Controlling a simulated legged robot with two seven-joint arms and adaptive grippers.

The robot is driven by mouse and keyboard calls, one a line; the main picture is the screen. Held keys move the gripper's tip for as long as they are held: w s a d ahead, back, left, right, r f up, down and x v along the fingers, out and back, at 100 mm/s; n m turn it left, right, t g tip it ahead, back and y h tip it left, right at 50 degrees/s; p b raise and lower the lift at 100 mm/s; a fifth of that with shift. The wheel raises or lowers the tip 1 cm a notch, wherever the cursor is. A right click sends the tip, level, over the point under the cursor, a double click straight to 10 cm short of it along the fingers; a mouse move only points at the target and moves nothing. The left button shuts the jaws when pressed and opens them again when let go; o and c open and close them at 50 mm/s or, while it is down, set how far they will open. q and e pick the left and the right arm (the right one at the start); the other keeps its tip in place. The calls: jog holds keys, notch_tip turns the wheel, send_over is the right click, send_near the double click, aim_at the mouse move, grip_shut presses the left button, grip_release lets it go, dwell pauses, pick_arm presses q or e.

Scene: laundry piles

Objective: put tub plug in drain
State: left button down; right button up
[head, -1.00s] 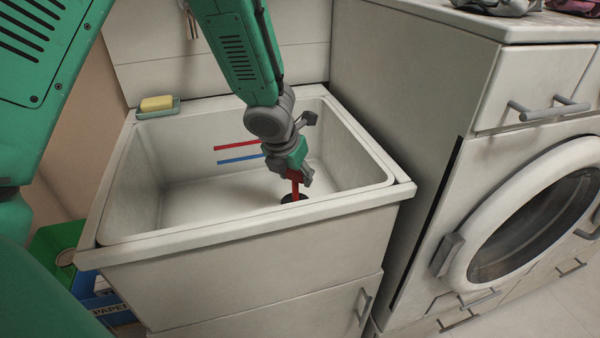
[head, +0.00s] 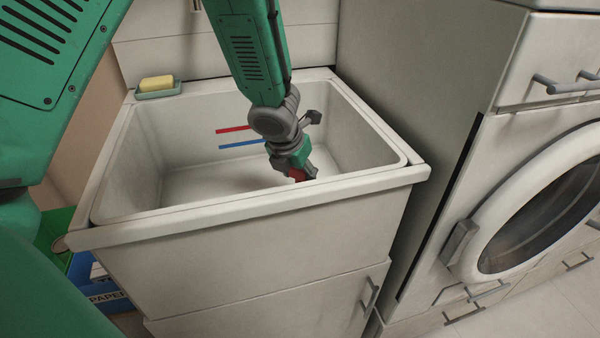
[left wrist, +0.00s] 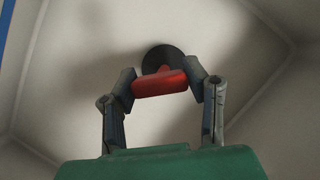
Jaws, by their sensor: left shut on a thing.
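My left gripper (head: 301,170) reaches down into the white laundry tub (head: 252,218) near its front right part. It is shut on the red handle of the tub plug (head: 297,175). The left wrist view shows the red handle (left wrist: 160,84) between the two fingers, with a dark round disc (left wrist: 160,56) beyond it against the pale tub floor. I cannot tell whether this disc is the plug's base, the drain, or both. In the head view the front rim hides the handle's lower end and the floor there. My right gripper is not in view.
A yellow soap bar (head: 156,83) lies on a green dish (head: 158,94) at the tub's back left corner. Red (head: 235,129) and blue (head: 240,144) stripes mark the back wall. A washing machine (head: 530,215) stands right. The tub's left half is clear.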

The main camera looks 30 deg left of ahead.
pick_arm(q)
jog(key=shift+d+f, duration=0.25)
jog(key=shift+d, duration=0.3)
jog(key=c, duration=0.8)
grip_release()
jog(key=shift+a, duration=0.4)
jog(key=v, duration=1.1)
jog(key=shift+s+d+r, duration=0.1)
jog(key=shift+s+r, duration=0.1)
jog(key=shift+r, duration=0.1)
